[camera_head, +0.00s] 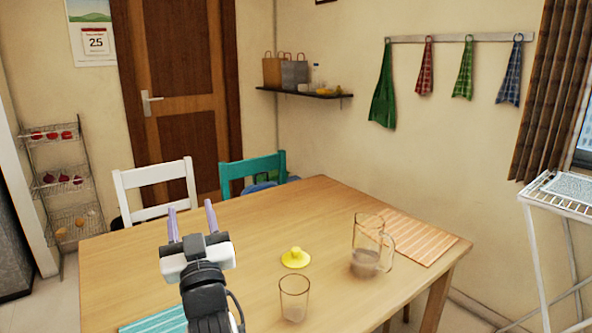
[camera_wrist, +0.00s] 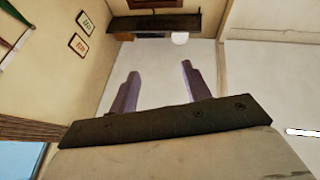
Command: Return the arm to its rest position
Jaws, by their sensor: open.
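My gripper (camera_head: 192,222) is above the left part of the wooden table (camera_head: 240,227) in the head view, its two purple fingers pointing up and standing apart with nothing between them. In the wrist view the open fingers (camera_wrist: 160,85) show against the room, with wall, ceiling and a dark shelf beyond, and nothing is held. A glass pitcher (camera_head: 366,262) with some murky liquid stands upright on the table to the right. A clear glass (camera_head: 294,300) stands in front of a yellow lid-like piece (camera_head: 295,258), both right of my gripper.
An orange striped mat (camera_head: 425,240) lies on the right of the table and a teal striped mat (camera_head: 150,322) lies partly hidden at the front left. A white chair (camera_head: 150,190) and a teal chair (camera_head: 250,168) stand behind the table. A drying rack (camera_head: 565,197) is at the far right.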

